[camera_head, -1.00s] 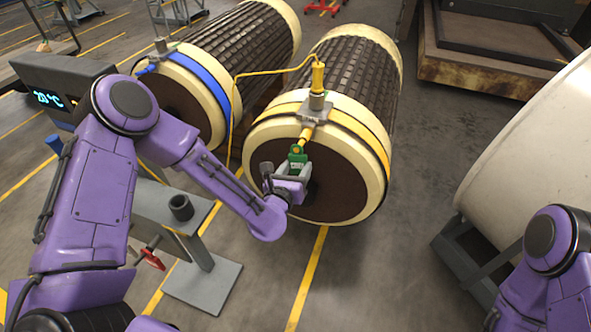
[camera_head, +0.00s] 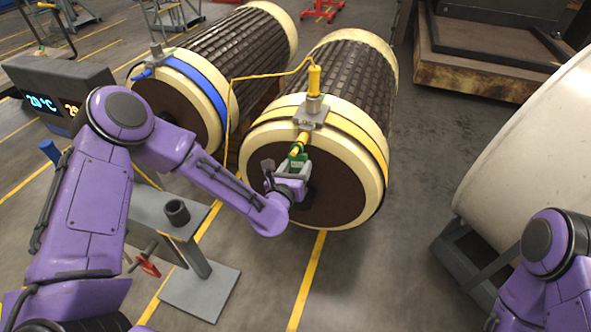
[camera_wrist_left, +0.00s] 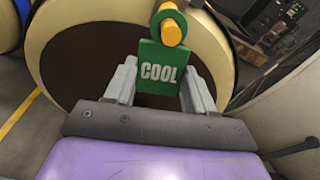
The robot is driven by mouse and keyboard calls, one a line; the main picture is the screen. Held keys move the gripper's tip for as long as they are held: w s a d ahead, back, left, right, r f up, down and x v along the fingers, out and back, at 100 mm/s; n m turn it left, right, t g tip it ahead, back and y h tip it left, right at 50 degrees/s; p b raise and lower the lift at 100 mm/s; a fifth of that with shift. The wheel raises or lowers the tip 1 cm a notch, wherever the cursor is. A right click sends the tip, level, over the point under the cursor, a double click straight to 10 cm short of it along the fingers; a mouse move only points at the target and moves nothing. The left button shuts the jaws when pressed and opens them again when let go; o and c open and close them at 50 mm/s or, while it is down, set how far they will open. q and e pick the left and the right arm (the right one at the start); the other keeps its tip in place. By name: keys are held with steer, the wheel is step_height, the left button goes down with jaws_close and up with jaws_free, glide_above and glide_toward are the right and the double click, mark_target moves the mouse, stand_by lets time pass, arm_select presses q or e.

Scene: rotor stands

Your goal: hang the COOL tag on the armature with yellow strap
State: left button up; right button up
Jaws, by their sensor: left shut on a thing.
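The green COOL tag (camera_wrist_left: 161,72) is between the fingers of my left gripper (camera_head: 292,170), which is shut on it. In the left wrist view the tag's top overlaps a yellow peg (camera_wrist_left: 172,32) with an orange end; it looks to be around or right at the peg. The armature with the yellow strap (camera_head: 330,112) lies on its side, its cream end ring and brown face towards me. The yellow peg (camera_head: 302,138) sticks out below the grey clamp (camera_head: 313,115) on the strap. My right gripper is not in view; only part of my right arm shows.
The armature with the blue strap (camera_head: 205,85) lies to the left. A temperature display (camera_head: 60,100) and a grey stand (camera_head: 170,208) with a dark cup-like holder are near my left arm. A large white drum (camera_head: 535,150) is at right. Floor in front is clear.

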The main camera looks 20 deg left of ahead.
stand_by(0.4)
arm_select(q)
steer(key=shift+f+b, duration=0.2)
steer(key=shift+b, duration=0.15)
steer(key=o, duration=1.1)
steer(key=shift+o, duration=0.2)
steer(key=shift+s, duration=0.1)
